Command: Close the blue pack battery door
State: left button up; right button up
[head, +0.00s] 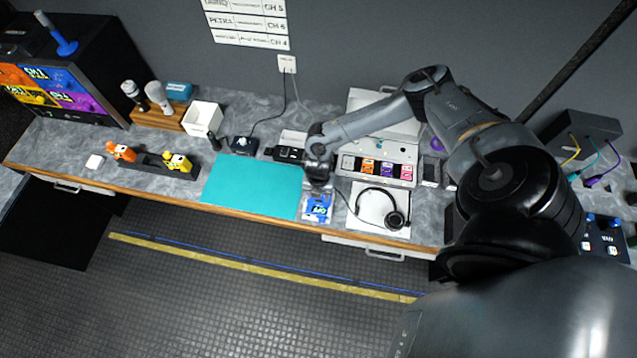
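The blue pack (317,209) is a small blue item with white markings. It lies near the counter's front edge, just right of the teal mat. A pale part shows at its upper side, but it is too small to tell whether this is the battery door or how far it stands open. My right gripper (317,184) comes in from the right and points down just behind the blue pack, at its far edge. Its fingers are dark and small, so I cannot tell whether they are open or touch the pack. My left gripper is not in view.
A headset (393,219) on a white sheet lies right of the pack. An open case (404,173) with coloured packs stands behind it. The teal mat (252,187) is bare.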

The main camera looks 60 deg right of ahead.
aim_at(319, 202)
notch_tip(319, 202, up, 7)
jog(key=shift+r, duration=0.15)
jog(key=shift+d, duration=0.1)
dwell(0.4)
